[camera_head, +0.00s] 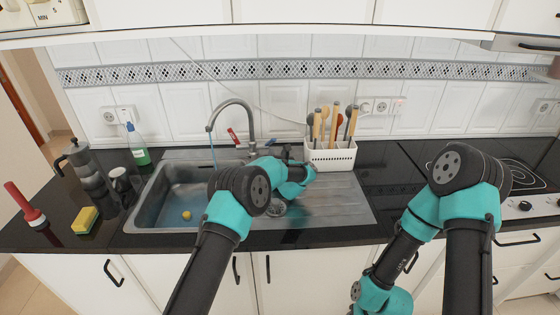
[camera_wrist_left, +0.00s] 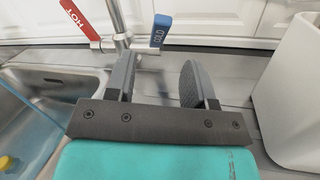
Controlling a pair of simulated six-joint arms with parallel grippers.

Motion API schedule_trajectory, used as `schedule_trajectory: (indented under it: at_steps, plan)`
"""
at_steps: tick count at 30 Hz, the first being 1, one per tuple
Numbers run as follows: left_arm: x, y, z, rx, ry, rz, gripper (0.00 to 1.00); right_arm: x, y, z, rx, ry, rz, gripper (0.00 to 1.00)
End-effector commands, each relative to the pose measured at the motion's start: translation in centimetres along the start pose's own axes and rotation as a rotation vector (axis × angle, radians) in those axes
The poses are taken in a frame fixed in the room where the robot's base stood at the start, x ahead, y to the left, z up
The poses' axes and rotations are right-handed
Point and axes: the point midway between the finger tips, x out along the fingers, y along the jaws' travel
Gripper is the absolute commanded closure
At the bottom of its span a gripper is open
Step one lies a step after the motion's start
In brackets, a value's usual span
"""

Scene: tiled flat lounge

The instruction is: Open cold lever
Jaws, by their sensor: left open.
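The tap (camera_head: 247,118) stands behind the sink. Its red lever, marked HOT (camera_wrist_left: 80,18), is tilted at the upper left of the left wrist view; it also shows in the head view (camera_head: 233,136). The blue cold lever (camera_wrist_left: 161,31) stands up on the tap's right side. My left gripper (camera_wrist_left: 157,80) is open and empty, with its two fingers pointing toward the tap. The blue lever lies beyond the fingertips, in line with the gap, apart from them. In the head view my left gripper (camera_head: 274,153) is small and partly hidden by its wrist. My right gripper is not visible.
A white utensil holder (camera_head: 331,157) stands close on the right. A spray bottle (camera_head: 137,150), moka pot (camera_head: 85,168) and sponge (camera_head: 84,220) are left.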

Motion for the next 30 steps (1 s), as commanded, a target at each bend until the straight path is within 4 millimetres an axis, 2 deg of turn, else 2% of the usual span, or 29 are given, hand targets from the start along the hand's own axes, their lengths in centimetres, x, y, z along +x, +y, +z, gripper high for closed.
schedule_trajectory:
  at_steps: [3,9,23,30]
  plan:
    - [-1.6,-0.1,0.1,0.001,0.000,-0.002,0.51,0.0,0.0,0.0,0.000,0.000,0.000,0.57]
    - [-3.1,0.0,0.0,0.001,0.000,-0.002,0.51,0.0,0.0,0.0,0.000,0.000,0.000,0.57]
    - [-3.9,0.0,0.4,-0.001,0.010,-0.001,0.51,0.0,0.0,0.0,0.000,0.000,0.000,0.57]
    - [-8.2,-0.1,2.1,-0.001,0.111,-0.002,0.51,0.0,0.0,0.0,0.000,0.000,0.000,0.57]
